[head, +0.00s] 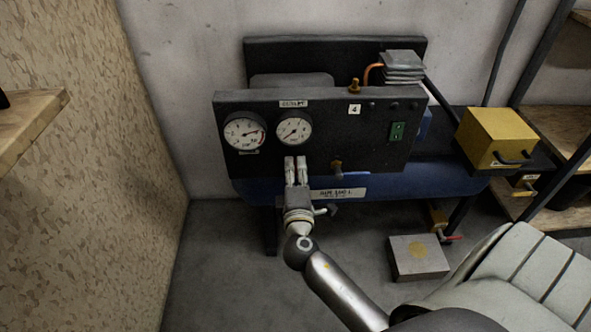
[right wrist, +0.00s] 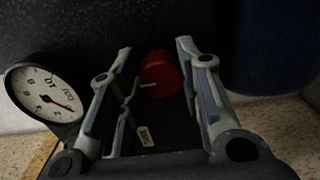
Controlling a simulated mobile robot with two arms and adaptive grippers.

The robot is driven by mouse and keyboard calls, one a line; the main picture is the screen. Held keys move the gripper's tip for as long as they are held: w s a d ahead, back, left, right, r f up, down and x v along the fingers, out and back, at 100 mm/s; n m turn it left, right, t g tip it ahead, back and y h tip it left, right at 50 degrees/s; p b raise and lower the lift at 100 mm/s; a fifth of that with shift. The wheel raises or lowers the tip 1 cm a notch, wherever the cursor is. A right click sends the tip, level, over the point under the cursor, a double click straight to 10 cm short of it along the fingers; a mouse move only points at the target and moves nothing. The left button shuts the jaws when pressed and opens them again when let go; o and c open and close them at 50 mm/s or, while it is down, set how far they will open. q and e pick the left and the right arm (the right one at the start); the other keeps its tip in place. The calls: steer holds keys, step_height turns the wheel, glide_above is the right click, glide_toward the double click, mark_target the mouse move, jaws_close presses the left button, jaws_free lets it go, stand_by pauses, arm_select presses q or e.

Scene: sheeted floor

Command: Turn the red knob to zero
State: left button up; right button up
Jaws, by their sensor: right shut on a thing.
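The red knob (right wrist: 161,73) shows in the right wrist view between the two fingers of my right gripper (right wrist: 155,52). A pale pointer line marks the knob. In the head view my right gripper (head: 296,168) reaches up to the lower front of the black panel (head: 350,145), just below the right gauge. Its fingers are closed around the knob and nearly hide it there. My left gripper is not in view.
Two round gauges, left (head: 244,131) and right (head: 293,128), sit on the panel. A blue tank (head: 400,183) lies below. A yellow box (head: 495,137) stands right; a grey box (head: 418,257) is on the floor.

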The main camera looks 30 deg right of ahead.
stand_by(0.3)
steer(key=o, duration=1)
steer(key=shift+s, duration=0.1)
steer(key=v, duration=1.2)
steer(key=shift+f, duration=0.1)
